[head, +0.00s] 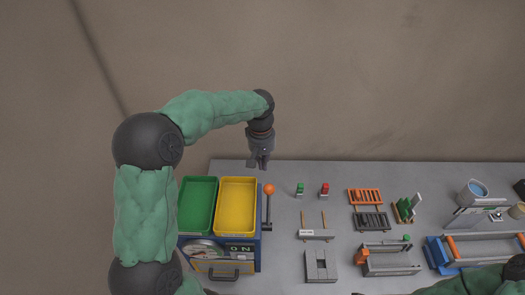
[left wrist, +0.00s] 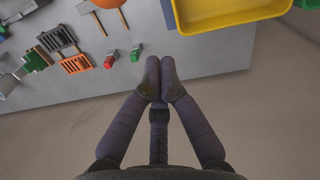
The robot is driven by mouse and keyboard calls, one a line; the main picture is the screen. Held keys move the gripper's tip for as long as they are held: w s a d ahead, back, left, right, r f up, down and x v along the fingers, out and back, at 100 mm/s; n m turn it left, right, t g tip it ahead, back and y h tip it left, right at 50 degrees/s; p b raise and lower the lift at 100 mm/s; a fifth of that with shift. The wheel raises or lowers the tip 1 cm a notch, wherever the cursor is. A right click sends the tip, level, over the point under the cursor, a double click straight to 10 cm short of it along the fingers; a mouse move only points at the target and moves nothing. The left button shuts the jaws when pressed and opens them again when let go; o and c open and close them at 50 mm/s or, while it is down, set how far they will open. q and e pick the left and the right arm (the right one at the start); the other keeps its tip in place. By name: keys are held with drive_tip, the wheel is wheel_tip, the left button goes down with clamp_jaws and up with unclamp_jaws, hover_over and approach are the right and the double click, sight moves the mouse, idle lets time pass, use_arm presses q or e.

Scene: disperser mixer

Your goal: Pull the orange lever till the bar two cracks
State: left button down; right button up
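The orange lever (head: 268,189) is a ball knob on a dark upright rod at the right side of a blue machine (head: 247,251). The knob also shows at the top edge of the left wrist view (left wrist: 106,4). My left gripper (head: 259,164) hangs just behind the knob, apart from it, over the table's back edge. In the left wrist view its fingertips (left wrist: 160,64) are together with nothing between them. My right arm shows at the lower right of the head view; its gripper cannot be made out. I cannot tell which piece is bar two.
A green tray (head: 197,205) and a yellow tray (head: 237,206) sit on top of the machine. Orange and dark racks (head: 370,221) and other fixtures fill the table (head: 340,172) farther right.

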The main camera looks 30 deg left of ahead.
use_arm(q)
drive_tip(key=s+d, duration=0.1)
drive_tip(key=s, duration=0.1)
drive_tip(key=s+d, duration=0.1)
drive_tip(key=shift+d+f+p, duration=0.25)
drive_tip(key=shift+d+p, duration=0.1)
drive_tip(key=shift+p, duration=0.05)
drive_tip(key=shift+w, duration=0.1)
